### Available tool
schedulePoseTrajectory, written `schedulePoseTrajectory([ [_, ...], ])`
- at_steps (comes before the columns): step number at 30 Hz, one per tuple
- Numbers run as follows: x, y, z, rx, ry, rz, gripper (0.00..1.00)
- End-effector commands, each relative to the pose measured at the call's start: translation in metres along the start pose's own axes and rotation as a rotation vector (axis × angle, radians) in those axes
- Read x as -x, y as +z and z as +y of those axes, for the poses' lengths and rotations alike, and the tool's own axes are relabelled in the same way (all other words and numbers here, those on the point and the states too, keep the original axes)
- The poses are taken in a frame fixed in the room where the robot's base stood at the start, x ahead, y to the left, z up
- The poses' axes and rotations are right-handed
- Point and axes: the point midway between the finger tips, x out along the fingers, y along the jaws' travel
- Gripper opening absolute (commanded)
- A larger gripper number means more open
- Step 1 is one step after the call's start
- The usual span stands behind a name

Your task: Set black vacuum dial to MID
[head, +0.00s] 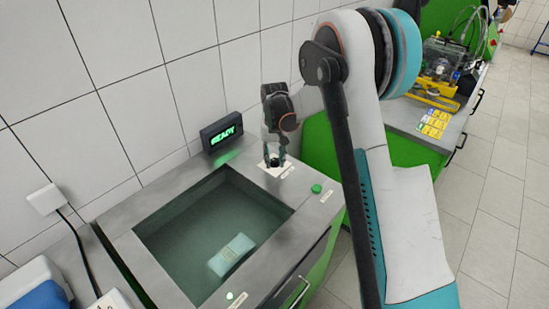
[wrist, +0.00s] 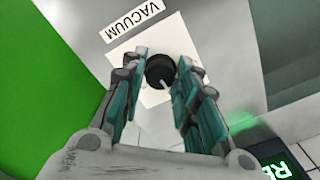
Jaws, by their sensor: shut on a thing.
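The black vacuum dial (wrist: 160,68) sits on a white plate (wrist: 125,50) beside the label VACUUM, which appears upside down in the wrist view. A pale pointer mark on the dial points toward the lower right in that view. My gripper (wrist: 163,62) is shut on the dial, one teal finger on each side. In the head view my gripper (head: 274,158) points down over the dial (head: 273,163), at the right end of the tank's top. The position marks on the plate cannot be read.
A display reading READY (head: 221,133) stands at the wall left of the dial. A tank (head: 190,235) with a pale block (head: 231,255) inside lies in front. A second bench stands at right.

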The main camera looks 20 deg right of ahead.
Motion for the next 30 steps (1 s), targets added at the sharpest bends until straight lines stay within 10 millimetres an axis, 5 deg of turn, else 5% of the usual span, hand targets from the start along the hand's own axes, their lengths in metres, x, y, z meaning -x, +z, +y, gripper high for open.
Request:
schedulePoseTrajectory([
  [23,-0.0003,0.0000,0.0000,-0.097,0.000,0.000,0.04],
  [24,-0.0003,0.0000,0.0000,-0.097,0.000,0.000,0.37],
  [25,-0.0003,0.0000,0.0000,-0.097,0.000,0.000,0.44],
  [30,-0.0002,0.0000,0.0000,-0.096,0.000,0.000,0.50],
])
